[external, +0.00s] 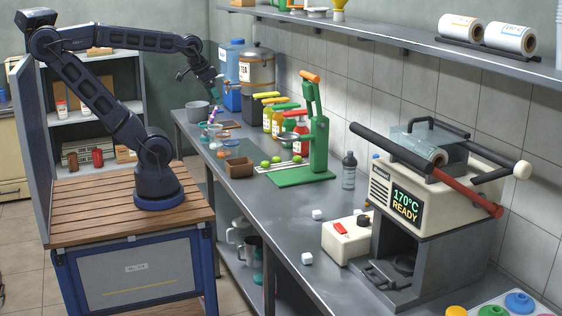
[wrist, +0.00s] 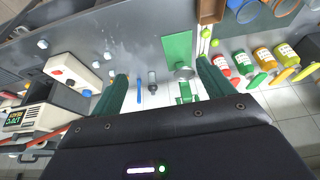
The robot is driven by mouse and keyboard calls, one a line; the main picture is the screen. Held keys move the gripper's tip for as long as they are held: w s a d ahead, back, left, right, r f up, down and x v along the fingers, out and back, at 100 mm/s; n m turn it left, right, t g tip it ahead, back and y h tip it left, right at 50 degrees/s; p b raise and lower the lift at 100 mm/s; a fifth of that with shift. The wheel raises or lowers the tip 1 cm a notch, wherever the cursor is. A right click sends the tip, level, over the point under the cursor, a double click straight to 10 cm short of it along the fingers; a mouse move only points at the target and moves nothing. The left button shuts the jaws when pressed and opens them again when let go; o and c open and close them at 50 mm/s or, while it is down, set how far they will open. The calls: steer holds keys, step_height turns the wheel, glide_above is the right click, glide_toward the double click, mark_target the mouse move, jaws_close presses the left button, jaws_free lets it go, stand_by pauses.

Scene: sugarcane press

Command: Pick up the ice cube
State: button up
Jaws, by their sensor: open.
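Small pale ice cubes lie on the grey steel counter (external: 270,205). In the external view one ice cube (external: 317,214) is behind and left of the white switch box, and another ice cube (external: 307,258) is near the front edge. In the external view my gripper (external: 217,84) is high above the far end of the counter, well away from the cubes.
A white switch box (external: 348,239) and the heated press (external: 430,190) stand near the cubes. A shelf (external: 420,42) overhangs. The counter's front middle is clear.

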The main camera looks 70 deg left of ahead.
steer(key=c, duration=0.5)
steer(key=w+d+f+m+g+y, duration=0.1)
steer(key=w+d+f+m, duration=0.1)
steer(key=w, duration=0.4)
steer(key=w+d+f+m, duration=0.2)
steer(key=w+f+m, duration=0.1)
steer(key=w, duration=0.2)
steer(key=m+g+h, duration=0.4)
steer(key=m+h, duration=0.2)
steer(key=m, duration=0.8)
glide_toward(317, 211)
steer(key=d+f, duration=0.2)
steer(key=shift+w+f, duration=0.1)
steer(key=shift+f, duration=0.2)
steer(key=shift+s+a+x, duration=0.1)
steer(key=shift+a+x, duration=0.05)
steer(key=shift+x, duration=1.35)
steer(key=shift+s+a+x, duration=0.1)
steer(key=shift+a+x, duration=0.05)
steer(key=shift+x, duration=1.35)
